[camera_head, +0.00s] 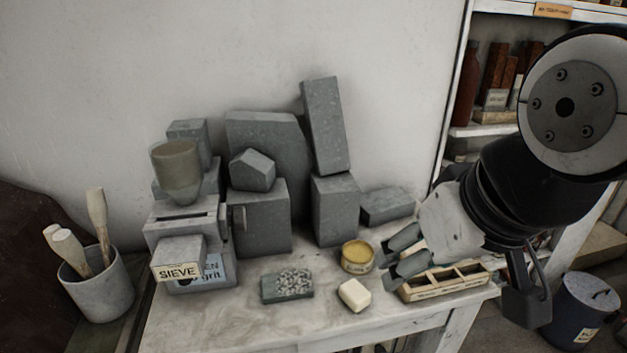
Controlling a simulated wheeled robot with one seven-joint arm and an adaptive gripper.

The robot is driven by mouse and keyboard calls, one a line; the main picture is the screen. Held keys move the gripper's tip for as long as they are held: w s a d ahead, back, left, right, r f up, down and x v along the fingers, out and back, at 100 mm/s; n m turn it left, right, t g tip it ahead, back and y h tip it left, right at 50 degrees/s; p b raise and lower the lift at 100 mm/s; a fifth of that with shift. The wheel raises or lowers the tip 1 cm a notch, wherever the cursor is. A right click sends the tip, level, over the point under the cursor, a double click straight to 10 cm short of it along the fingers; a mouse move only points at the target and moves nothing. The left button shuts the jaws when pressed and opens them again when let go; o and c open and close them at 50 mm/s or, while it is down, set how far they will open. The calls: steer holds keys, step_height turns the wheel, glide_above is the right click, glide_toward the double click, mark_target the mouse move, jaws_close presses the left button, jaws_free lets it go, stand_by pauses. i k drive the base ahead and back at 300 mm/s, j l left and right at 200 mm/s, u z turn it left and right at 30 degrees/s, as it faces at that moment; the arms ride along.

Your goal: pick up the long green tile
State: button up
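A long, dark green tile-like block (287,287) with a pale speckled patch on top lies flat near the front of the pale worktop (215,325). It is the only greenish long piece I can make out. My gripper (386,263) comes in from the right, above the worktop's right part. Its two fingers are apart, with nothing visible between them. It is to the right of the green tile and clear of it. Nothing covers the tile.
A cream block (354,295) and a yellow-topped round tin (357,257) stand between tile and gripper. A compartmented wooden tray (440,282) lies below the gripper. Grey stone blocks (262,215) crowd the back. A "SIEVE" device (180,257) stands left. The front left worktop is clear.

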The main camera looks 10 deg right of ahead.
mark_target(284, 285)
steer(key=z, duration=2.65)
steer(key=u, duration=3.05)
steer(key=i, duration=0.35)
